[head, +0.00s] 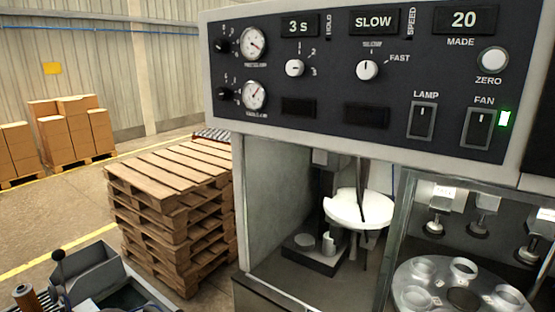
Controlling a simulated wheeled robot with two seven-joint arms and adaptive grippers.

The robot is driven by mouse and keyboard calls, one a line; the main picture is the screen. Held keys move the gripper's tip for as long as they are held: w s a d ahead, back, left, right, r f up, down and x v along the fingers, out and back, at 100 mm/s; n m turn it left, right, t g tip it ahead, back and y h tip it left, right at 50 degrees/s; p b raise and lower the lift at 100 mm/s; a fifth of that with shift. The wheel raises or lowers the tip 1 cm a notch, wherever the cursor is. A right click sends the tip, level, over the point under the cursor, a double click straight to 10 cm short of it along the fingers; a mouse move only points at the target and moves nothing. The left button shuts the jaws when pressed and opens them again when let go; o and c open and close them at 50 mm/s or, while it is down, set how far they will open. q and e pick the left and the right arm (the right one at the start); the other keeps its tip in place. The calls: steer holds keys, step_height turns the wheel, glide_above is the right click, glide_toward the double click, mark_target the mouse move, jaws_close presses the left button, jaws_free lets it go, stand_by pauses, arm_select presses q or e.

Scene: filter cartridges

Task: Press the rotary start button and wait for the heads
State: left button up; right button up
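In the head view the machine's control panel (350,120) fills the top right. Its displays read 3 s, SLOW and 20 MADE. A white round ZERO button (493,60) is at its right. No button marked as start can be made out. At the lower right, several heads (437,211) hang above a round metal rotary table (462,285) with several ring-shaped holders. The heads are above the table, apart from it. Neither of my grippers is in view.
The LAMP switch (422,119) and FAN switch (481,128) sit low on the panel, with a green light beside FAN. A white disc (358,209) stands in the open bay. Stacked pallets (175,210) are left of the machine. Cardboard boxes (72,130) stand farther back.

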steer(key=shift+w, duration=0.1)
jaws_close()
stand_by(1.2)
